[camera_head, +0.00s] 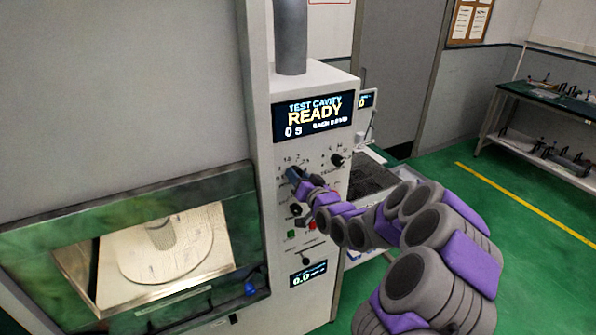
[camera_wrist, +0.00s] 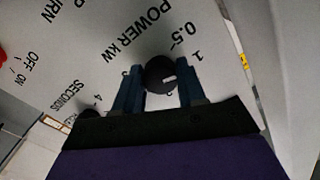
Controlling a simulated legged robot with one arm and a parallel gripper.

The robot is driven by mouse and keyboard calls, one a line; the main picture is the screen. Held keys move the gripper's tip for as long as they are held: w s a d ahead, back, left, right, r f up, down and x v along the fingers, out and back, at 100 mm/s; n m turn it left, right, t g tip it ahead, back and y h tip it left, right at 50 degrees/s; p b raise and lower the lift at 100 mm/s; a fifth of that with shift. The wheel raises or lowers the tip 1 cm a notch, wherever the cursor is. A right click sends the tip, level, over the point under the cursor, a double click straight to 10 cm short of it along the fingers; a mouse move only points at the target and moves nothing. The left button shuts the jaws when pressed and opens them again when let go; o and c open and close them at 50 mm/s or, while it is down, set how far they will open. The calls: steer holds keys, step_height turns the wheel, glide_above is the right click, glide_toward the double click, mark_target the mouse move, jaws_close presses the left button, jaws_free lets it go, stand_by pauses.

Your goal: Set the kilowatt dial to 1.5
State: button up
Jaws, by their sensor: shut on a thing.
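The kilowatt dial (camera_wrist: 161,75) is a round black knob on the pale panel, beside the printed "POWER KW" in the wrist view. The numbers 0.5 and 1 show above and right of it; other scale marks are hidden or cut off. A short white mark is on the knob's face, right of its middle; its exact reading cannot be told. My gripper (camera_wrist: 160,78) is shut on the dial, one blue finger on either side. In the head view my gripper (camera_head: 298,178) is at the upper left of the panel and covers the dial.
Another black knob (camera_head: 337,160) is to the right, with more controls below. The display (camera_head: 314,117) reads "TEST CAVITY READY" and "0 S". A lower display (camera_head: 308,274) reads 0.0. The cavity door (camera_head: 130,250) is at left. Part of the "SECONDS" knob (camera_wrist: 89,115) shows near my gripper.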

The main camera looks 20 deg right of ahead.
steer(key=m, duration=0.4)
steer(key=m+p, duration=0.1)
steer(key=shift+d+r+m, duration=0.1)
steer(key=shift+r+m, duration=0.15)
steer(key=shift+m, duration=0.15)
steer(key=m+b, duration=0.1)
steer(key=m, duration=0.3)
steer(key=shift+f+m, duration=0.1)
steer(key=shift+m, duration=0.2)
steer(key=shift+f, duration=0.1)
steer(key=o, duration=1.1)
steer(key=shift+d, duration=0.25)
steer(key=shift+a, duration=0.1)
